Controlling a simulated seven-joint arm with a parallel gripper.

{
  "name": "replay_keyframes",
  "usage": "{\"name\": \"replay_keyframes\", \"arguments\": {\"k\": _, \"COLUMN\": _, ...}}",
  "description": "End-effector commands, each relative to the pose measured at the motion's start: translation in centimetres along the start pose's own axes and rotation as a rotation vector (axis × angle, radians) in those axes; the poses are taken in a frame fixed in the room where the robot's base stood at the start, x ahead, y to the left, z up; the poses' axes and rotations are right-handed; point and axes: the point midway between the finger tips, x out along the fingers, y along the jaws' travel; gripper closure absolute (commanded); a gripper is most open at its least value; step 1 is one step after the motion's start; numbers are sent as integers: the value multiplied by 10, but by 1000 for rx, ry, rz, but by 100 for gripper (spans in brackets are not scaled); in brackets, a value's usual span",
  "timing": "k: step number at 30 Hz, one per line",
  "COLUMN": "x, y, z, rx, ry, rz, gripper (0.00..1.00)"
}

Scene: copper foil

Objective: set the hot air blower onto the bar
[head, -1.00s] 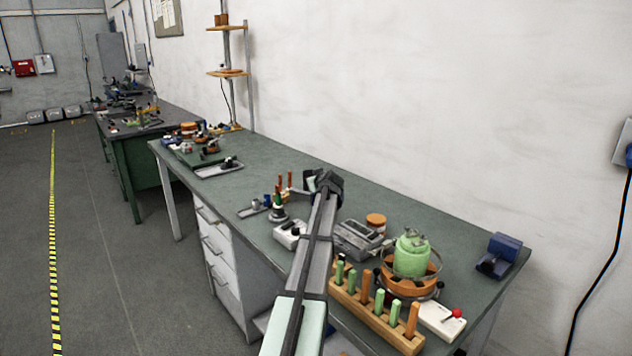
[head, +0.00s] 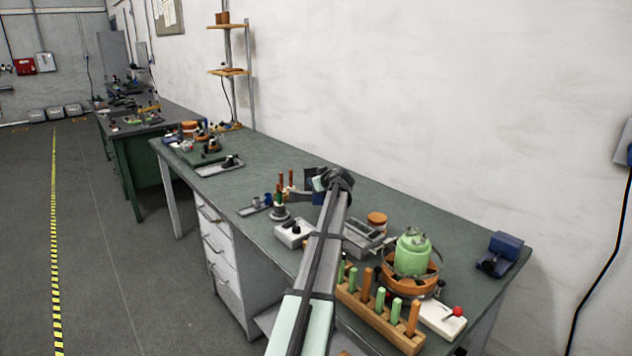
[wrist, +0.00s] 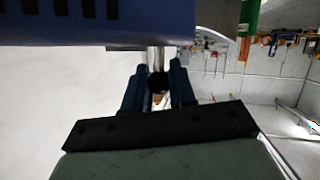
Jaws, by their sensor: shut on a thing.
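My gripper (wrist: 158,88) shows its two dark fingers in the wrist view, shut on the hot air blower. I take the blower to be the blue body with dark slots (wrist: 75,28), which fills the top of that view. A silver tube and a dark round part lie between the fingers. In the head view my gripper (head: 318,186) is above the middle of the green bench, with a bit of blue under it. My arm and wrist hide most of the blower there. I cannot clearly pick out the bar in either view.
The green bench (head: 440,225) runs along a white wall. A wooden rack (head: 372,318) with green and orange handles, a green canister (head: 412,255), a grey case (head: 360,238) and a dark blue device (head: 500,255) stand to the right. Small tools stand left of my gripper.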

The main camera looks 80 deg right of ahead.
Motion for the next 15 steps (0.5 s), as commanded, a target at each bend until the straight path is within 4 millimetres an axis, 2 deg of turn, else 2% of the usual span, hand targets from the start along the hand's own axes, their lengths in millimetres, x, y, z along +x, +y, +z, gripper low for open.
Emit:
{"name": "replay_keyframes", "arguments": {"k": 1, "x": 0, "y": 0, "z": 2, "rx": -1, "ry": -3, "rz": 0, "gripper": 74}}
{"name": "replay_keyframes", "arguments": {"k": 8, "x": 0, "y": 0, "z": 1, "rx": 0, "ry": -2, "rz": 0, "gripper": 52}}
{"name": "replay_keyframes", "arguments": {"k": 15, "x": 0, "y": 0, "z": 1, "rx": 0, "ry": -1, "rz": 1, "gripper": 52}}
